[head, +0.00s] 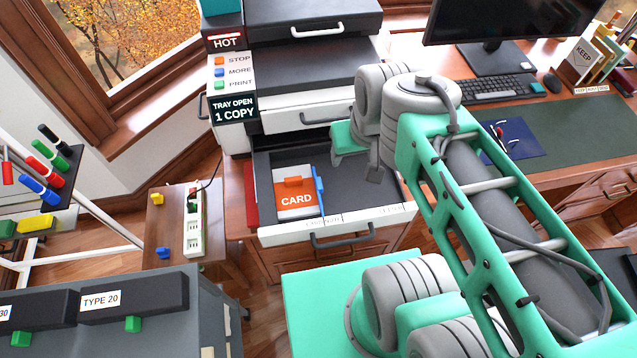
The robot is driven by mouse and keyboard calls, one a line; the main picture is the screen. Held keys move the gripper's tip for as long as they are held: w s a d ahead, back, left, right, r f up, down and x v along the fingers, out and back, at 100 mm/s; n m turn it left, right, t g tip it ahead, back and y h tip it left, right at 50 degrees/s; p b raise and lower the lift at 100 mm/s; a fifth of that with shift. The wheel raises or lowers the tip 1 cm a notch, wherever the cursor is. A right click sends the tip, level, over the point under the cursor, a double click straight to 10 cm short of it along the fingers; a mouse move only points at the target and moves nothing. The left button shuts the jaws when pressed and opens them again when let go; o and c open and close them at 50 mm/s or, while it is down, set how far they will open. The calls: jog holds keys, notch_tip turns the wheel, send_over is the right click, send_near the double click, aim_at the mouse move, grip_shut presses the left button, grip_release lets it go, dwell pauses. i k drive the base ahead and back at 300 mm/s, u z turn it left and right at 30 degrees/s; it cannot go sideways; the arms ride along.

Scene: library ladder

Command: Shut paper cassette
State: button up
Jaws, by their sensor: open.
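The paper cassette (279,236) is pulled out of the front of the white and black printer (313,73). It is a dark tray with a white front and a grey bar handle (343,234). An orange and white pack marked CARD (297,200) lies in it, with a blue guide (319,187) along its right side. A small screen (233,109) on the printer reads "TRAY OPEN 1 COPY". My gripper (356,172) hangs over the right part of the cassette, behind its front, and looks empty. My arm hides the cassette's right rear and part of the printer.
A low wooden stand with a white power strip (194,222) stands left of the cassette. A grey cabinet (215,310) with black TYPE boxes is at the lower left. A desk with a keyboard (490,91) and monitor is at the right. Some floor shows in front of the cassette.

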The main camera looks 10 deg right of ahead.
aim_at(352, 204)
jog(key=k, duration=0.5)
jog(key=z, duration=1.35)
jog(key=k, duration=1.05)
jog(key=u, duration=0.75)
jog(key=i, duration=1)
